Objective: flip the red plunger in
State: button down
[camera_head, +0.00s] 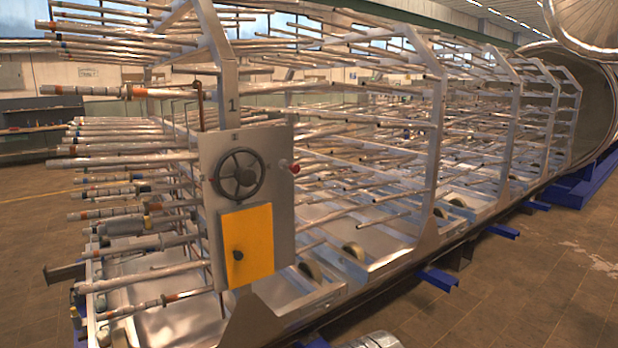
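The red plunger (295,168) is a small red knob at the right edge of a grey metal panel (226,166), in the head view. It sticks out to the right of the panel face, with a short stem behind it. The knob is too small to tell how far in it sits. The panel also carries a dark handwheel (238,174) and a yellow plate (247,244) with a dark knob. My gripper is not in view, and nothing is seen touching the plunger.
A long metal rack (437,140) of many rods runs back to a round chamber opening (608,95) at the right. Rods stick out left of the panel. Blue supports (438,279) jut out at floor level. The floor (545,285) at the right front is mostly clear.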

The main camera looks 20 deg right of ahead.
aim_at(295, 168)
jog(key=z, duration=0.05)
jog(key=i, duration=1.15)
jog(key=u, duration=0.4)
